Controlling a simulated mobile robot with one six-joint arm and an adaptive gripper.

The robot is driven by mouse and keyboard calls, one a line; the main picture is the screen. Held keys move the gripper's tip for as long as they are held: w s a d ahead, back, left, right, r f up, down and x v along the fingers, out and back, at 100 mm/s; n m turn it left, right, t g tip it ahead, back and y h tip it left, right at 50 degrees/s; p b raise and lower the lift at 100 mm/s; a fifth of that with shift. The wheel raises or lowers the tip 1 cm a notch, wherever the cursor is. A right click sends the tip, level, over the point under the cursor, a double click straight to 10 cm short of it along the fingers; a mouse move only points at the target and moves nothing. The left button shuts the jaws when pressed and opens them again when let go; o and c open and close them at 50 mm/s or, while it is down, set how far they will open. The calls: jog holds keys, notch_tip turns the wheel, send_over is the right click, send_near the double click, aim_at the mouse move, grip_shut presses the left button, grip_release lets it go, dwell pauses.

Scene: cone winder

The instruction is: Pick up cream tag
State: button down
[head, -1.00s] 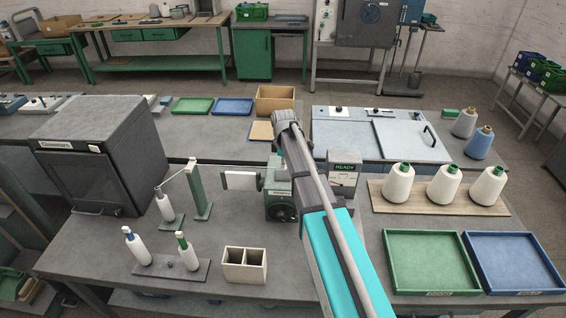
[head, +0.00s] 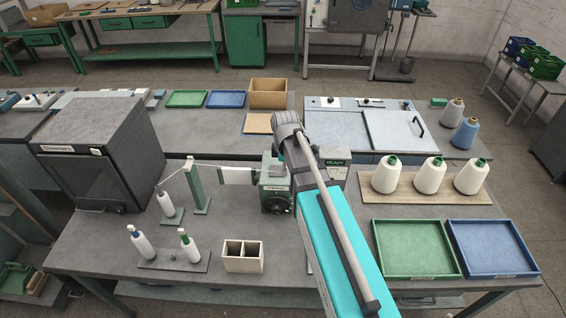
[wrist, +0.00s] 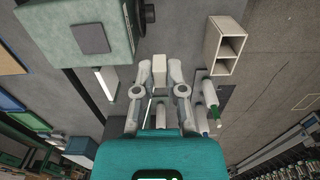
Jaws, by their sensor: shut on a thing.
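A small pale cream block, which looks like the cream tag (wrist: 159,70), sits between the fingertips of my gripper (wrist: 157,82) in the wrist view. The two grey fingers are closed in on its sides. In the head view my arm, with its turquoise link, hides my gripper and the tag. The green winder unit (head: 276,185) stands just left of my arm in the head view and shows at the upper left of the wrist view (wrist: 85,30).
A two-compartment cream box (head: 243,264) stands near the table's front edge, right of a bobbin rack (head: 172,262). A thread stand (head: 195,188) is behind. Green (head: 415,248) and blue (head: 492,247) trays lie right, before white cones (head: 430,176) on a board.

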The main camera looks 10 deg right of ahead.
jog(key=shift+s+r, duration=0.15)
jog(key=shift+r, duration=0.1)
dwell(0.7)
jog(key=shift+r+p, duration=1.3)
jog(key=shift+p, duration=0.2)
jog(key=shift+f, duration=0.1)
notch_tip(320, 180, down, 16)
jog(key=b, duration=1.5)
jog(key=shift+r+b, duration=0.2)
jog(key=shift+b, duration=0.2)
jog(key=shift+s, duration=0.1)
